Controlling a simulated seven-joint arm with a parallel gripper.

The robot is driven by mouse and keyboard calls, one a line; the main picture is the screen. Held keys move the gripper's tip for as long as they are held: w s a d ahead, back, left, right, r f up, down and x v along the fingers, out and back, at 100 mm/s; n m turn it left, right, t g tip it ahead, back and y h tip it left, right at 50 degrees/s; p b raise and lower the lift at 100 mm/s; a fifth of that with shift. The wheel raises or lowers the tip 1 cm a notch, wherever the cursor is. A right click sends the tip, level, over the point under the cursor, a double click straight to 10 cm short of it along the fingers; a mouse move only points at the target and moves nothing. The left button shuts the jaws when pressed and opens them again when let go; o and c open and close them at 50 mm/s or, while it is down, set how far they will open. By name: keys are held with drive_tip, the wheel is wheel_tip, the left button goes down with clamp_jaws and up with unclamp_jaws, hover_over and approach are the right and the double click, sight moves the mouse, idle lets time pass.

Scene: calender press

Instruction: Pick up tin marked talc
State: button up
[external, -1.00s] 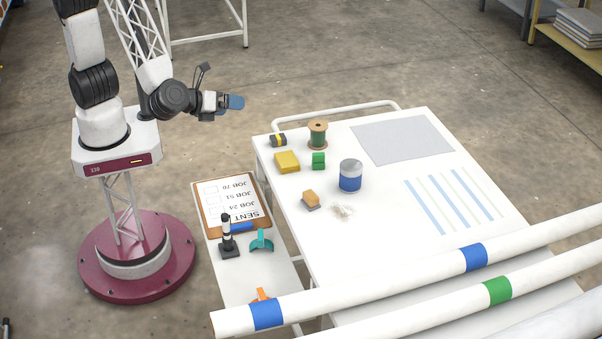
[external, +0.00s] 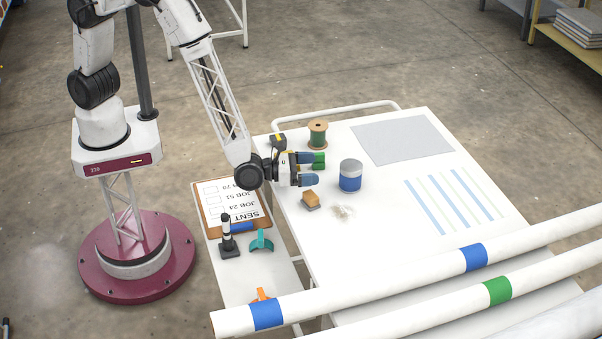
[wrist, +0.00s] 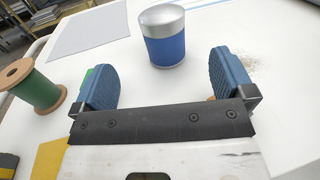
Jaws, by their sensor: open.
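A tin (external: 350,176) with a silver lid and a blue band stands upright on the white table. No marking is readable on it. In the wrist view the tin (wrist: 163,37) stands ahead of my gripper, between the lines of its two fingers but beyond their tips. My gripper (external: 313,170) is low over the left part of the table, to the left of the tin. In the wrist view my gripper (wrist: 162,76) is open, with two blue pads wide apart and nothing between them.
A green spool (external: 317,134) and a green block (external: 319,160) are near my gripper. A tan-topped block (external: 310,199) and a pale spill (external: 342,212) lie in front of the tin. A grey sheet (external: 402,140) lies behind it. Long white rollers (external: 400,283) cross the front.

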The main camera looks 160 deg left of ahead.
sight(350, 169)
drive_tip(key=shift+a+f, duration=0.25)
drive_tip(key=shift+f, duration=0.3)
drive_tip(key=shift+x, duration=3.4)
drive_tip(key=shift+w+a, duration=0.1)
drive_tip(key=shift+x, duration=2.45)
drive_tip(key=shift+w, duration=0.1)
drive_tip(key=shift+c, duration=0.2)
